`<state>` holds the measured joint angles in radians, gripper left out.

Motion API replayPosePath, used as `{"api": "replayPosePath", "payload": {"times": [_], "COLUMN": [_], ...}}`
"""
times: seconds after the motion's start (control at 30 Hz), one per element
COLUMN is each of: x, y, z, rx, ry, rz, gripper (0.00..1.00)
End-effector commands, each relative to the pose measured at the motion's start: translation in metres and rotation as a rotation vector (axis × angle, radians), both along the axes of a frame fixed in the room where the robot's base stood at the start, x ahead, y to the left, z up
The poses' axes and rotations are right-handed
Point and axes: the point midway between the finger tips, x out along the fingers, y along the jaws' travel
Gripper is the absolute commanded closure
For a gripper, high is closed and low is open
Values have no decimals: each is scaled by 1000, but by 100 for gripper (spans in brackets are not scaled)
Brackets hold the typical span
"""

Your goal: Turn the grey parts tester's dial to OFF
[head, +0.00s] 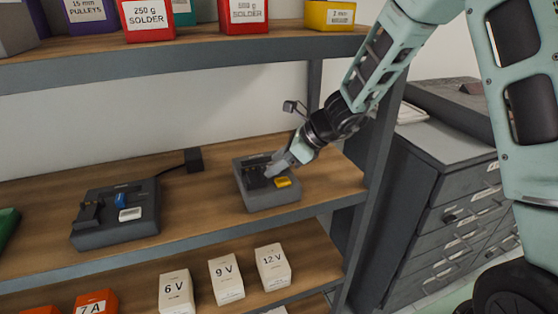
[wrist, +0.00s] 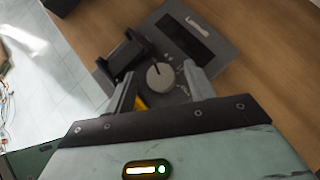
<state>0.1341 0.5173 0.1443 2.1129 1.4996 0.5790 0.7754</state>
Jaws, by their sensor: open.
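A grey parts tester (head: 268,198) stands on the middle shelf at the right, below my gripper (head: 276,166). In the wrist view its grey body (wrist: 228,52) carries a round pale grey dial (wrist: 160,77) with a dark pointer mark toward the top of the picture. The marks around the dial are too small to read. My gripper (wrist: 160,72) is open, with its two fingers on either side of the dial; I cannot tell whether they touch it. A yellow part (head: 283,182) sits on the tester's front, partly hidden by a finger in the wrist view. The dial is hidden in the head view.
A second, darker tester (head: 118,235) with a blue part (head: 121,200) stands to the left on the same shelf. A black block (head: 194,160) lies behind. Boxes line the shelves above and below. A drawer cabinet (head: 440,200) stands right. Bare shelf lies between the testers.

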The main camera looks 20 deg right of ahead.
Motion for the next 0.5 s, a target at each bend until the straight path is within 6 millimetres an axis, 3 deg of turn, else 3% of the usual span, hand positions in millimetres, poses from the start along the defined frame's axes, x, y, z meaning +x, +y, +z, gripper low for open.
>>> {"api": "replayPosePath", "payload": {"times": [0.17,0.5], "x": [-3,-30], "y": [-6,-48], "z": [7,58], "rx": [0,-2], "ry": [-1,-5], "rz": [-2,-3], "gripper": [46,46]}}
